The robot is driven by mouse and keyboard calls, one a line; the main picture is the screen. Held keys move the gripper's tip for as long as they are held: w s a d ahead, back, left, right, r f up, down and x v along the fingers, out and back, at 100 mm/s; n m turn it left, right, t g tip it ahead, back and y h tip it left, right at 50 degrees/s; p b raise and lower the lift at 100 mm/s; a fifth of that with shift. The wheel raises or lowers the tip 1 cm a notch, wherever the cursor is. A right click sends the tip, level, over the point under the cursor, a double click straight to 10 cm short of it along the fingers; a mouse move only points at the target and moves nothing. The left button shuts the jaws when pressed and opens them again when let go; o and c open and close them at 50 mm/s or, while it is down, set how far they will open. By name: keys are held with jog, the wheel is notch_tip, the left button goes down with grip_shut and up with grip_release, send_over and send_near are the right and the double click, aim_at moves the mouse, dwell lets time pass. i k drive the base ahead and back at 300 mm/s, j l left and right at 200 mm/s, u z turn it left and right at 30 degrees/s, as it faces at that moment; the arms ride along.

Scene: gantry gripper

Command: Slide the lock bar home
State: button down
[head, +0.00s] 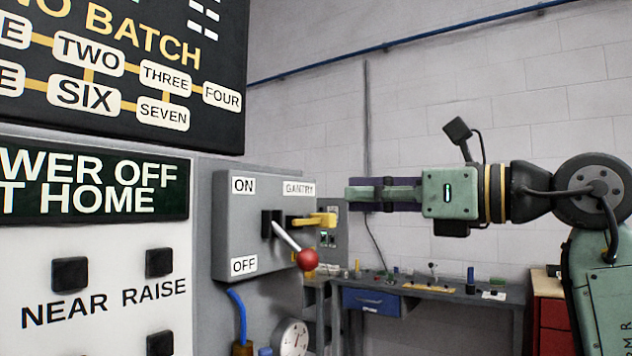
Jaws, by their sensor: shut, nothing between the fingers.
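The yellow lock bar (312,219) lies level on the right part of the grey switch box (238,205), its left end near the black lever slot (272,223). I cannot tell whether that end touches the lever. The switch lever (287,236) slants down and right from the slot and ends in a red knob (307,260). My gripper (348,193) is shut and empty. It points left, slightly above and to the right of the bar in the picture, apart from it as far as I can tell.
A panel with NEAR and RAISE buttons (70,274) stands at the left, below a dark sign (125,185). A workbench (440,291) with small items and a red cabinet (551,310) stand behind, below my arm.

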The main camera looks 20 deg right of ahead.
aim_at(317, 220)
jog(key=k+l, duration=0.8)
jog(key=l, duration=0.1)
